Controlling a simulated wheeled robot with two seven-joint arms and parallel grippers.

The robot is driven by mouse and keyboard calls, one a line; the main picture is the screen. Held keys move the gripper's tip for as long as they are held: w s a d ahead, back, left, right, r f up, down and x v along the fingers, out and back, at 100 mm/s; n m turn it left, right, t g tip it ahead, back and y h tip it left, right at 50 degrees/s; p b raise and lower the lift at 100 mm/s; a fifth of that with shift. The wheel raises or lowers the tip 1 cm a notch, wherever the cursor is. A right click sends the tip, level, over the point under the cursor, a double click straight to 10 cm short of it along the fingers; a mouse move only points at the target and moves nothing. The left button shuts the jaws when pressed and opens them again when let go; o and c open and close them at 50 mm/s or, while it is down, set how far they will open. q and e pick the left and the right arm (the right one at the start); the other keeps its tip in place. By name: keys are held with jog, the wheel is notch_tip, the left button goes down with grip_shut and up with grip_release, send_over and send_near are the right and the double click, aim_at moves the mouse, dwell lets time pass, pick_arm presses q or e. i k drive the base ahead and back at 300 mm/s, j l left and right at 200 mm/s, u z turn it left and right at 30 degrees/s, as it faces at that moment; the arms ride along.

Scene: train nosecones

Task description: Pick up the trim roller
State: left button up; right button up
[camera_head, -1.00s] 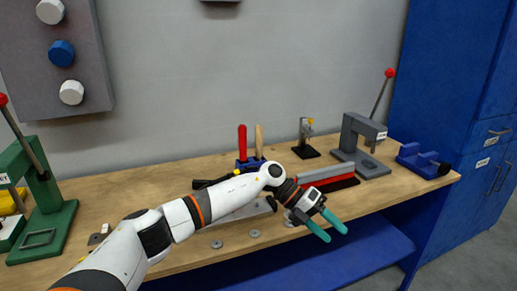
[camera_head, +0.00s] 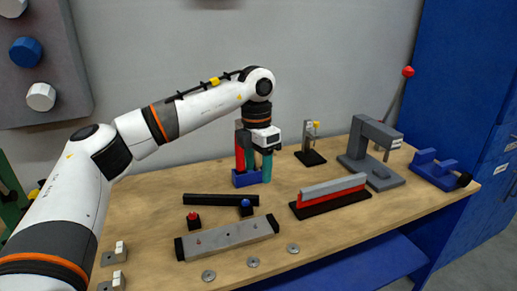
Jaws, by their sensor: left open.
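Upright tools stand in a blue holder (camera_head: 247,179) at the back middle of the bench. A red handle (camera_head: 239,157) shows at the holder's left side; a wooden handle is hidden behind my gripper. I cannot tell by sight which tool is the trim roller. My left gripper (camera_head: 257,164) points straight down over the holder, its teal fingers open and low around the handles. Whether the fingers touch a handle cannot be seen. My right gripper is out of view.
A grey bar fixture (camera_head: 228,238), a black bar (camera_head: 220,200), red and blue buttons and several washers lie in front. A red and grey block (camera_head: 331,193), a small stand (camera_head: 310,148), a grey press (camera_head: 371,155) and a blue fixture (camera_head: 437,170) stand to the right.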

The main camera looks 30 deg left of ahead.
aim_at(257, 157)
jog(key=i+j, duration=0.35)
jog(key=i, duration=0.15)
jog(key=i+j, duration=0.35)
jog(key=i, duration=0.1)
